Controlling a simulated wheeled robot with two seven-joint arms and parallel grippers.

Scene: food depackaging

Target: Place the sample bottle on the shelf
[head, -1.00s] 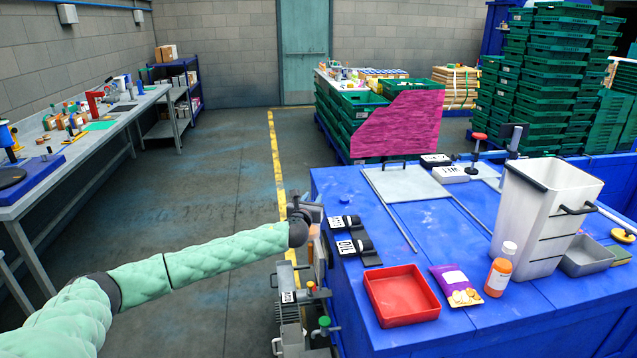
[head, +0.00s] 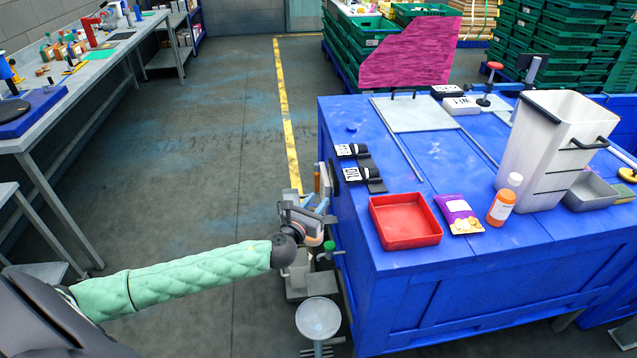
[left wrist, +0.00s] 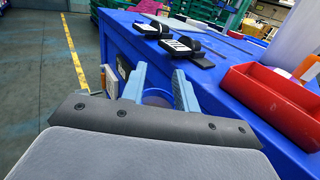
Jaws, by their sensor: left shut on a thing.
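An orange bottle (head: 501,208) with a white cap and a pale label stands upright on the blue worktop, right of a purple packet. My left gripper (head: 318,214) is beside the worktop's left side, lower than its top and far from that bottle. In the left wrist view its two pale blue fingers (left wrist: 158,88) are shut on a small rounded thing (left wrist: 157,97), mostly hidden; I cannot tell what it is. A blue shelf unit (head: 186,38) with goods stands at the far left back. My right gripper is not in view.
A red tray (head: 404,221), the purple packet (head: 459,214), black clips (head: 362,174) and a white bin (head: 553,150) are on the blue worktop (head: 440,260). A long grey bench (head: 95,68) runs along the left. Open floor (head: 200,150) lies between.

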